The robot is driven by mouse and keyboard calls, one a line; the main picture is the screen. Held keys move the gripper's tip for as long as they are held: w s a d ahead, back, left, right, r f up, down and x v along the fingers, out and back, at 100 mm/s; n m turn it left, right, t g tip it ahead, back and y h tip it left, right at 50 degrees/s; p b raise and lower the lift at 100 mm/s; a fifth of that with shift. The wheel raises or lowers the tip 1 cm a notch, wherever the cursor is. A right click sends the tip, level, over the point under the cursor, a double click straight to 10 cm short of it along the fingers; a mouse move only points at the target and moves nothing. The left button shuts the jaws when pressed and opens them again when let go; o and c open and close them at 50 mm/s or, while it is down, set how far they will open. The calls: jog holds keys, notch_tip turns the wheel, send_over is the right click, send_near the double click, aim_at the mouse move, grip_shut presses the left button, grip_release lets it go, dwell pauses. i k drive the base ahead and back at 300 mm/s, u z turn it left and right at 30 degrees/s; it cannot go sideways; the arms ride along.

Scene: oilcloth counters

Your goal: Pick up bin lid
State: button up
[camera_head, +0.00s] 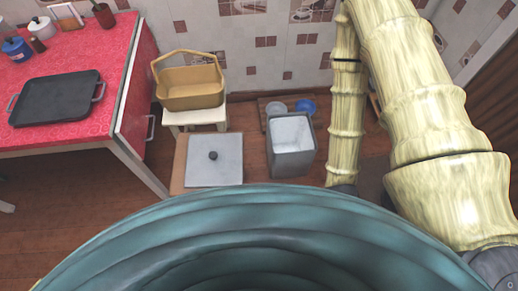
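The bin lid (228,172) is a flat grey square with a round black knob near its middle. It lies on a brown wooden surface (179,168) left of the bin. The grey bin (292,163) stands upright and uncovered on the floor, its pale inside showing. My bamboo-patterned arm is on the right, one thinner link hanging down just right of the bin. Its lower end goes behind my teal body, and my gripper is not in view.
A basket (190,98) sits on a cream stool (198,117) behind the lid. A red counter (62,58) with a black tray (55,99) stands at left. Bowls, one blue (307,107), are behind the bin. A narrow floor gap separates lid and bin.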

aim_at(216, 160)
jog(key=z, duration=0.05)
jog(key=k, duration=1.1)
jog(key=u, duration=0.85)
jog(key=i, duration=0.85)
jog(key=z, duration=0.2)
